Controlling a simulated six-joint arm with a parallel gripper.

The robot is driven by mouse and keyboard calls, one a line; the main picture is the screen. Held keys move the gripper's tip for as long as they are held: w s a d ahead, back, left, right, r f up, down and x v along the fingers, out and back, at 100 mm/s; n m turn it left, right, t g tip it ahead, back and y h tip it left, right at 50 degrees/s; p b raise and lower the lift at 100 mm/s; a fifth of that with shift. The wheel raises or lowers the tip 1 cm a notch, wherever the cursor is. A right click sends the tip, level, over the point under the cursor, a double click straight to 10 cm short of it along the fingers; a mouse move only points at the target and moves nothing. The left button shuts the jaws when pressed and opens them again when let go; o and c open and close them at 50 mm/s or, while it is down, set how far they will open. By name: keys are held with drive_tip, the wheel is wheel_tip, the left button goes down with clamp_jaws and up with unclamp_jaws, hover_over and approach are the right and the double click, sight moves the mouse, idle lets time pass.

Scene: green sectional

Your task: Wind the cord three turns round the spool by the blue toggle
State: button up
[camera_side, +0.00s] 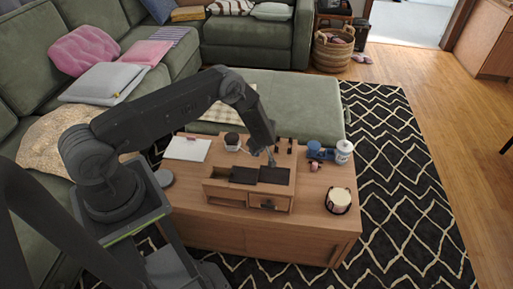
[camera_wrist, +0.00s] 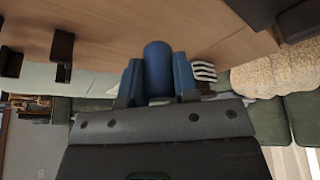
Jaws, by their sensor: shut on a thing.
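In the wrist view my gripper (camera_wrist: 158,85) is shut on a blue cylinder, which I take as the blue toggle (camera_wrist: 158,68). Blue pieces flank it on both sides. In the side view my gripper (camera_side: 271,160) is small and dark above the wooden organizer on the table; the toggle is too small to make out there. I cannot pick out the spool for certain.
The wooden organizer (camera_side: 228,190) has dark compartments. Dark upright pieces (camera_side: 290,146) stand behind it, and dark brackets show in the wrist view (camera_wrist: 62,50). A blue object (camera_side: 315,150) and a white jar (camera_side: 343,152) stand at the back right. White paper (camera_side: 188,149) lies at the left.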

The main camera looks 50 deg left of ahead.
drive_tip(key=shift+f, duration=1.2)
drive_tip(key=o, duration=1)
drive_tip(key=shift+r, duration=0.1)
drive_tip(key=v, duration=1.3)
drive_tip(key=shift+d+r, duration=0.2)
drive_tip(key=shift+r, duration=0.1)
